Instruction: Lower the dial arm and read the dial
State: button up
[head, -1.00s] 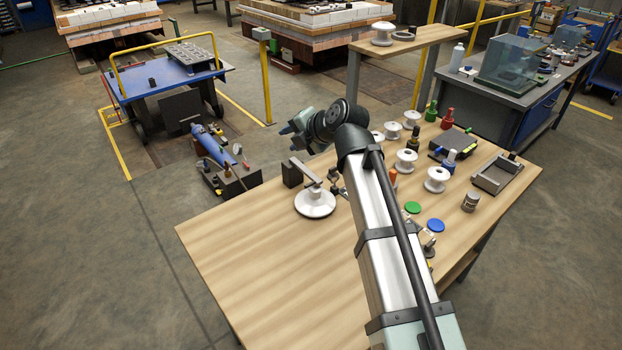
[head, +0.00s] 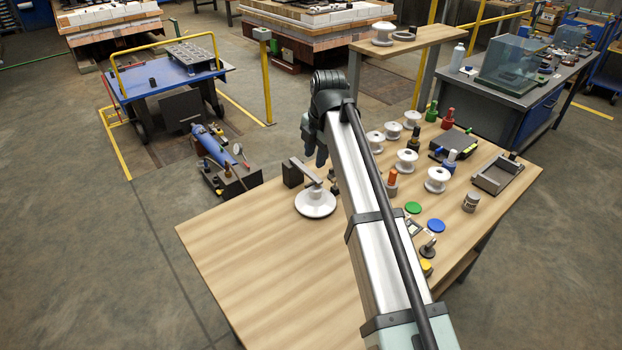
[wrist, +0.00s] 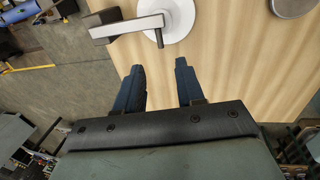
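The dial arm (head: 306,171) is a flat light-grey bar joined to a dark block (head: 292,174) near the table's far left edge. It reaches out over a white round disc-like piece (head: 316,204) on the table. In the wrist view the arm (wrist: 134,27) spans from the dark block (wrist: 112,18) to above the white disc (wrist: 181,22), with a small dark pin pointing down from it. No dial face can be made out. My gripper (wrist: 158,70) is open and empty, with its two dark blue fingers apart and pointing toward the arm. In the head view its fingers (head: 314,152) show just beyond the arm.
White spools (head: 437,180), coloured bottles (head: 449,162), green and blue discs (head: 412,207) and a grey tray (head: 492,177) crowd the table's right half. The wooden table's front left (head: 260,265) is clear. A blue cart (head: 165,85) stands beyond on the floor.

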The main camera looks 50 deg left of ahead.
aim_at(310, 184)
jog(key=f, duration=0.3)
jog(key=a+f, duration=0.1)
jog(key=f, duration=0.2)
jog(key=a+f, duration=0.1)
jog(key=f, duration=0.3)
grip_shut()
dwell(0.6)
